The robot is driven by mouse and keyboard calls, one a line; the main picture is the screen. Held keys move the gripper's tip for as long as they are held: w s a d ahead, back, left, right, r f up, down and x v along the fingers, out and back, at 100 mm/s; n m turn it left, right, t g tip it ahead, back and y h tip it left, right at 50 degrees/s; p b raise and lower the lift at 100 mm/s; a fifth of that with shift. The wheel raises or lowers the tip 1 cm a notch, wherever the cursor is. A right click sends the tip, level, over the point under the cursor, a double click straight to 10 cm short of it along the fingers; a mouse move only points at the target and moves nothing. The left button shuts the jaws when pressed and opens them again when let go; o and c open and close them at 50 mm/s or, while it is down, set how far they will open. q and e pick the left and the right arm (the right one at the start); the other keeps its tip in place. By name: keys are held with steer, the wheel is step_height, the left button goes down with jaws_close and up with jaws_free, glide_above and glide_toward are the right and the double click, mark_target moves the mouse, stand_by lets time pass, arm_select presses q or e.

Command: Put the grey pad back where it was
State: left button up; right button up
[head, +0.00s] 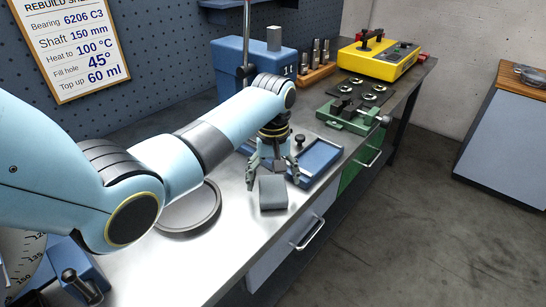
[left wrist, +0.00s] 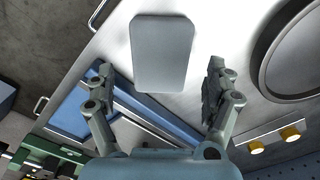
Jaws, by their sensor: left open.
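The grey pad (head: 272,192) is a small rounded block on the bare metal bench top, near the front edge and close to the blue tray. In the left wrist view the pad (left wrist: 160,50) shows flat and whole, ahead of my fingers. My left gripper (head: 273,173) points down just behind the pad in the head view. It is open and empty; in the left wrist view its fingers (left wrist: 160,80) stand wide apart on either side of the pad's near end. I cannot tell whether a finger touches it. My right gripper is out of view.
The blue tray (head: 334,144) lies right of the pad, with a green vise (head: 352,121) beyond it. A round dark-rimmed plate (head: 190,226) lies left, partly under my arm. A blue press (head: 232,58) and a yellow case (head: 378,61) stand farther back. Bench below the pad is clear.

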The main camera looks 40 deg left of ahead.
mark_target(273, 187)
arm_select(q)
step_height(273, 187, up, 9)
steer(key=shift+r, duration=0.15)
stand_by(0.6)
